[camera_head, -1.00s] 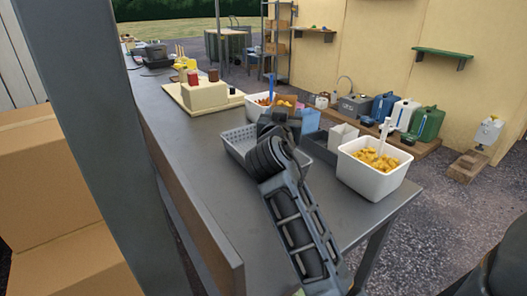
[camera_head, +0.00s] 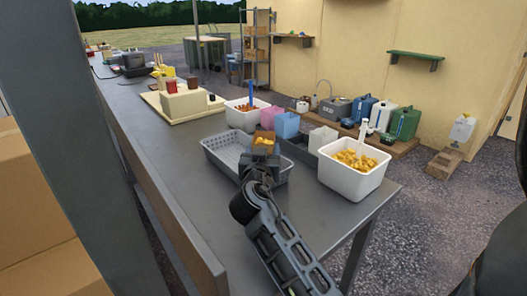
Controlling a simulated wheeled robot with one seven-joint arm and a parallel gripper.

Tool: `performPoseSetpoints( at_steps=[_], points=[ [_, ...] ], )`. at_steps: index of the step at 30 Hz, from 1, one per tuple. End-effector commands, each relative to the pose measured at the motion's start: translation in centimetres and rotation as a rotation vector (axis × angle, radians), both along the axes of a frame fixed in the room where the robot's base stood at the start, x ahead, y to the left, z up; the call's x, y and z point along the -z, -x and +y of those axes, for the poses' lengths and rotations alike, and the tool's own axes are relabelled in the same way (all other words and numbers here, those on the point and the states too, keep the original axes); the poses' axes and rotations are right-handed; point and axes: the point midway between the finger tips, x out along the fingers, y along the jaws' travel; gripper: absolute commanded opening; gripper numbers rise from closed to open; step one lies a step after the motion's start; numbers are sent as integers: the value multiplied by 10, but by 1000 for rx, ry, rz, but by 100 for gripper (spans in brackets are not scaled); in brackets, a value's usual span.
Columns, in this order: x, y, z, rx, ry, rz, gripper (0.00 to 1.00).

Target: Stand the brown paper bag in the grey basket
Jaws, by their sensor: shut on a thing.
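The brown paper bag (camera_head: 264,137) is upright, with orange-yellow sweets at its open top. My gripper (camera_head: 262,154) is shut on it from the near side and hides its lower part. The grey basket (camera_head: 219,160) is a long perforated tray on the counter. The bag and my gripper are over the basket's right part in the picture. I cannot tell whether the bag's base touches the basket floor. The left part of the basket looks empty.
A pink bag (camera_head: 266,116) and a blue bag (camera_head: 287,125) stand behind the basket. A white bag (camera_head: 322,138) stands by a dark tray to the right. White tubs of sweets stand at the right (camera_head: 349,179) and behind (camera_head: 240,119). The counter left of the basket (camera_head: 165,165) is clear.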

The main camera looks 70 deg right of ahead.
Motion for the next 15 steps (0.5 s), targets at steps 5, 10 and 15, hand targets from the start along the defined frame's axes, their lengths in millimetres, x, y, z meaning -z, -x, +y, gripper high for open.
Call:
performPoseSetpoints(
  at_steps=[5,10,15],
  points=[
    [5,0,0,0,0,0,33],
    [8,0,0,0,-1,0,33],
    [14,0,0,0,-4,2,33]
  ],
)
